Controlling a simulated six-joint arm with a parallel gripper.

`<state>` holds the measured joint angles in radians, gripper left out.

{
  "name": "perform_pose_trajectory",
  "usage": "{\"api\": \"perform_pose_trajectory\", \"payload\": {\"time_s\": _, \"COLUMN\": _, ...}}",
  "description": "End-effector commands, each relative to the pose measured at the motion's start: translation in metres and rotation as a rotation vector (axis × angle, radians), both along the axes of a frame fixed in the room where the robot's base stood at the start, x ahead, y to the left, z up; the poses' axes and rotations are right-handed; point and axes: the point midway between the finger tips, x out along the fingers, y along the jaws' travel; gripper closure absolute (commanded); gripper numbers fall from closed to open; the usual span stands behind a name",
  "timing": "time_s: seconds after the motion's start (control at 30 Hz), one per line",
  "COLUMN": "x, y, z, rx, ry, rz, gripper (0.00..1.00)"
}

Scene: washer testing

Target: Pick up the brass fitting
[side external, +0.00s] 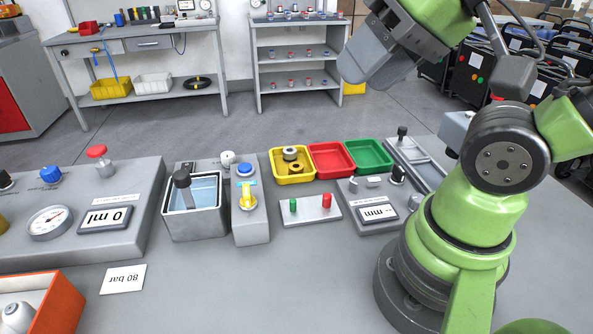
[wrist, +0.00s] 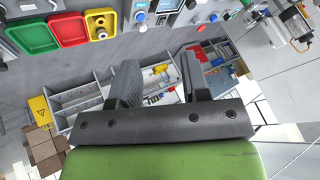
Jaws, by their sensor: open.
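No part is clearly recognisable as the brass fitting. The yellow tray (side external: 278,174) holds small round ring-like parts (side external: 290,154), dull metallic and dark, too small to tell their material. In the wrist view the yellow tray (wrist: 90,17) shows at the top, with a small round part (wrist: 102,33) in it. A gold-coloured object (side external: 3,224) is cut off at the left edge of the side view. My gripper (side external: 352,68) is high above the bench, above and right of the trays in the side view. In the wrist view its jaws (wrist: 160,75) are apart with nothing held between them.
A red tray (side external: 331,176) and a green tray (side external: 368,171) stand beside the yellow one. A water basin (side external: 194,222), a valve block (side external: 250,233), a plate with green and red pins (side external: 310,209) and a gauge unit (side external: 377,213) crowd the bench.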

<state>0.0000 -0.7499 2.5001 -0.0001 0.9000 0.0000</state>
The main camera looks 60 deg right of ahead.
Motion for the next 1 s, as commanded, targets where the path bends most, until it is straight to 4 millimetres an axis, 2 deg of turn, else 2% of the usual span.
{"api": "perform_pose_trajectory", "payload": {"time_s": 0.4, "x": 0.001, "y": 0.0, "z": 0.0, "rx": 0.0, "ry": 0.002, "rz": -0.002, "gripper": 0.57}}
{"api": "perform_pose_trajectory", "payload": {"time_s": 0.53, "x": 0.014, "y": -0.004, "z": 0.002, "rx": -0.001, "ry": 0.038, "rz": -0.032, "gripper": 0.57}}
{"api": "perform_pose_trajectory", "payload": {"time_s": 0.67, "x": 0.046, "y": -0.016, "z": 0.002, "rx": -0.003, "ry": 0.121, "rz": -0.103, "gripper": 0.57}}
{"api": "perform_pose_trajectory", "payload": {"time_s": 0.77, "x": 0.078, "y": -0.031, "z": -0.004, "rx": -0.003, "ry": 0.196, "rz": -0.173, "gripper": 0.57}}
{"api": "perform_pose_trajectory", "payload": {"time_s": 0.87, "x": 0.11, "y": -0.048, "z": -0.018, "rx": -0.001, "ry": 0.271, "rz": -0.243, "gripper": 0.57}}
{"api": "perform_pose_trajectory", "payload": {"time_s": 1.0, "x": 0.149, "y": -0.076, "z": -0.05, "rx": 0.002, "ry": 0.375, "rz": -0.337, "gripper": 0.57}}
